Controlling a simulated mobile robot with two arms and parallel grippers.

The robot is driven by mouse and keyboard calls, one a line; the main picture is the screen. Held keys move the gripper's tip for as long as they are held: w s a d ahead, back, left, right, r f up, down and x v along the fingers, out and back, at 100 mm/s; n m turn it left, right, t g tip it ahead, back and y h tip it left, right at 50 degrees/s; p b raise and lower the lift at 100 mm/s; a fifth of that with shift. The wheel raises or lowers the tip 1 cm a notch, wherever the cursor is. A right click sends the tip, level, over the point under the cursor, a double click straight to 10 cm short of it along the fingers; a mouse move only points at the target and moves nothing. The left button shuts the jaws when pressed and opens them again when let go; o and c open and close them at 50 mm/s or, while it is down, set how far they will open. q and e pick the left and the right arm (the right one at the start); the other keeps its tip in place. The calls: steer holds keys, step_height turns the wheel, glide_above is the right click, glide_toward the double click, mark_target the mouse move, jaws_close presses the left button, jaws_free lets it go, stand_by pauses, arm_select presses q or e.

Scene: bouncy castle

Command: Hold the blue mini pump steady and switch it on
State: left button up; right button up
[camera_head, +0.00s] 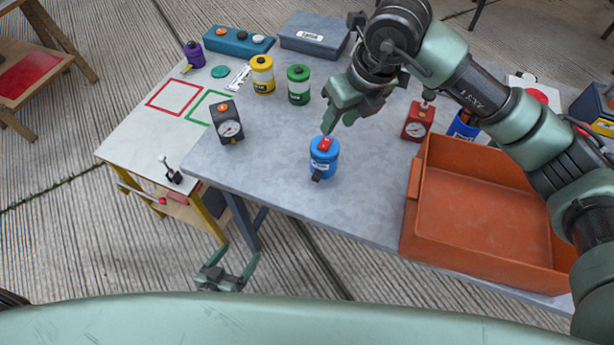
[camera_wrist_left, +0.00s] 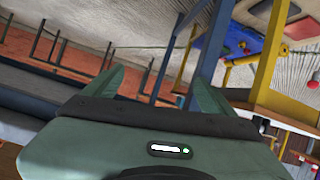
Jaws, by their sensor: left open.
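The blue mini pump (camera_head: 323,168) stands upright near the front edge of the grey table, with a red switch (camera_head: 325,144) on top. My right gripper (camera_head: 332,108) hangs just above and behind it, a fingertip close to the switch; I cannot tell whether they touch, nor how far its fingers are apart. My left gripper (camera_head: 236,258) is low in front of the table, below and left of the pump, open and empty. Its spread fingers also show in the left wrist view (camera_wrist_left: 160,85). The pump does not show in that view.
An orange tray (camera_head: 412,215) fills the table's right side. A black gauge (camera_head: 227,122) stands left of the pump, a red gauge (camera_head: 418,120) right. The table around the pump's front and left is clear.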

mark_target(317, 167)
arm_select(q)
steer(key=w+d+r+t+h, duration=0.2)
steer(key=d+r+t, duration=0.1)
steer(key=r, duration=0.8)
steer(key=w+d+r+t+h, duration=0.2)
steer(key=d+r+t+h, duration=0.1)
steer(key=r, duration=0.9)
steer(key=w+d+m+g, duration=0.1)
steer(key=w+d, duration=0.2)
steer(key=d, duration=0.1)
steer(key=w+d+m, duration=0.2)
steer(key=w+d, duration=0.1)
steer(key=d, duration=0.1)
steer(key=w+d+m+g, duration=0.1)
steer(key=w+d, duration=0.2)
steer(key=d, duration=0.1)
steer(key=shift+d+m+g, duration=0.1)
steer(key=shift+m+g, duration=0.2)
steer(key=shift+m, duration=0.1)
steer(key=shift+w+d, duration=0.25)
steer(key=shift+w, duration=0.05)
steer(key=shift+x, duration=3.5)
steer(key=shift+d, duration=0.1)
